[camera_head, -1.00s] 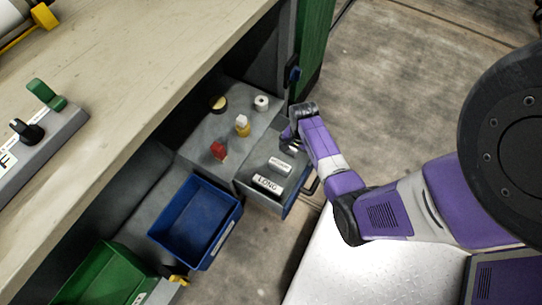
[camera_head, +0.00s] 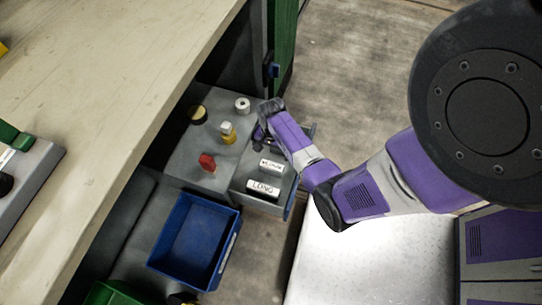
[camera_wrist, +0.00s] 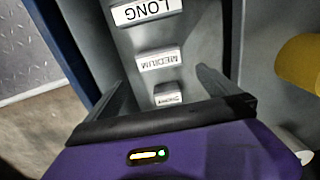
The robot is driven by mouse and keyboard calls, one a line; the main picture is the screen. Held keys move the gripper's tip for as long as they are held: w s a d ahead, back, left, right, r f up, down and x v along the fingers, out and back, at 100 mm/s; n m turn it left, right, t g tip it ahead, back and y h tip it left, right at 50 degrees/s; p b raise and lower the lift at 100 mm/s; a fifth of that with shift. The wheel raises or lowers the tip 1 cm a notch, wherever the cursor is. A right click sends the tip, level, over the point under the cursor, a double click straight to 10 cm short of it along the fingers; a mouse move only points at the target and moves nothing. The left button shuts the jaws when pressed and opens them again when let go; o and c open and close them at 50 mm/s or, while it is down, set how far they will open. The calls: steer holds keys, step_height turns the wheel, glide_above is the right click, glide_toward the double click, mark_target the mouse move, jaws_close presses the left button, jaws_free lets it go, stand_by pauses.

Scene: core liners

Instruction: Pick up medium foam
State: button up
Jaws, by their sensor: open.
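The medium foam (camera_head: 271,166) is a white block labelled MEDIUM, lying in an open grey drawer (camera_head: 243,183) between the LONG block and my gripper. In the wrist view the medium foam (camera_wrist: 158,60) lies just beyond the fingertips, near the picture's middle. The long foam (camera_head: 263,188) is farther from my gripper; it also shows at the top of the wrist view (camera_wrist: 146,10). A short foam (camera_wrist: 167,93) shows between my fingers in the wrist view. My gripper (camera_head: 262,136) is open over the drawer's far end, and its fingers (camera_wrist: 160,80) stand apart with nothing held.
A grey cabinet top beside the drawer holds a red piece (camera_head: 207,162), a yellow-and-white piece (camera_head: 228,133), a white roll (camera_head: 242,105) and a round yellow-black piece (camera_head: 197,115). A blue bin (camera_head: 156,232) stands in front. The workbench (camera_head: 120,75) fills the left.

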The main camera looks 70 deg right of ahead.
steer(key=b, duration=0.6)
glide_above(272, 165)
step_height(272, 165, down, 7)
steer(key=shift+w+f, duration=0.1)
step_height(272, 165, down, 8)
steer(key=b, duration=0.5)
steer(key=shift+r, duration=0.25)
steer(key=c, duration=1)
steer(key=shift+o, duration=0.2)
steer(key=shift+r, duration=0.15)
